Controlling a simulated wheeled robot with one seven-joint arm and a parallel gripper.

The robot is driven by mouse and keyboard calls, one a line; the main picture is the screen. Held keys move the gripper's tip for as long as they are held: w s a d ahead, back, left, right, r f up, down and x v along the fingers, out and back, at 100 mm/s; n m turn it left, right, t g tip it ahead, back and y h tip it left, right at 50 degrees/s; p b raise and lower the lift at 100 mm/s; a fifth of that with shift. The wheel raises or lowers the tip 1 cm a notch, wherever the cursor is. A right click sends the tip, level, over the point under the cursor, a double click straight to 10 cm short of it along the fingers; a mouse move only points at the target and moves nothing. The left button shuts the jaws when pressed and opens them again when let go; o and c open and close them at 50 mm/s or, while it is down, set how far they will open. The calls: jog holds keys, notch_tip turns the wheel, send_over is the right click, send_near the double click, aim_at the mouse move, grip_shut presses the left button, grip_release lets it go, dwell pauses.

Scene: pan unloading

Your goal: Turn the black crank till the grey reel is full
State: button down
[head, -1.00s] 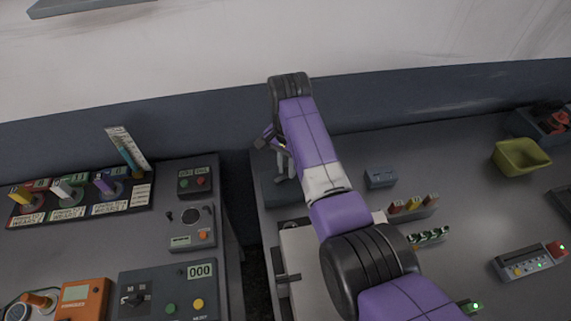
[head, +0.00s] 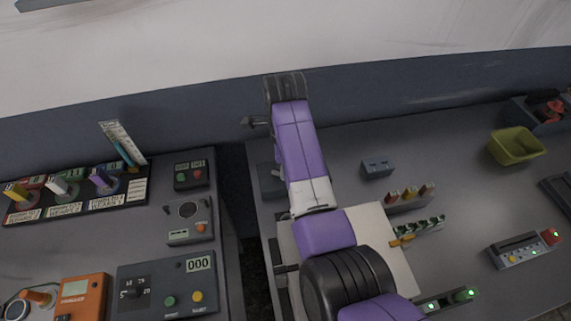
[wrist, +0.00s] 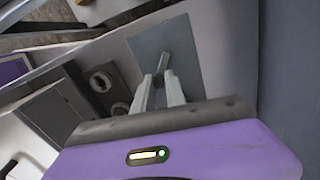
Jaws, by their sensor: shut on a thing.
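My gripper (wrist: 158,92) has its pale fingers closed together in the wrist view. They are on a thin grey bar (wrist: 164,58) that stands over a flat blue-grey plate (wrist: 178,38). I cannot tell whether this bar is part of the black crank. In the head view my purple arm hides the fingers and what they hold. A blue-grey block (head: 270,182) shows at its left side, on the back left of the right-hand bench. Two round grey parts (wrist: 101,82) show left of the fingers in the wrist view; I cannot tell whether either is the reel.
A beige board (head: 385,225) lies under my arm. A small blue-grey box (head: 377,168) and an olive bin (head: 516,148) stand to the right. A dark gap separates the left bench with its control boxes (head: 166,285).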

jog(key=m, duration=0.3)
jog(key=s+a+m, duration=0.1)
jog(key=m, duration=0.1)
jog(key=shift+s+r+m, duration=0.1)
jog(key=shift+r+m, duration=0.05)
jog(key=shift+m, duration=0.15)
jog(key=m, duration=0.1)
jog(key=a+m, duration=0.1)
jog(key=m, duration=0.3)
jog(key=shift+s+a, duration=0.2)
jog(key=shift+s, duration=0.1)
jog(key=shift+m, duration=0.3)
jog(key=c, duration=1.4)
grip_release()
jog(key=shift+o, duration=0.2)
jog(key=shift+s, duration=0.1)
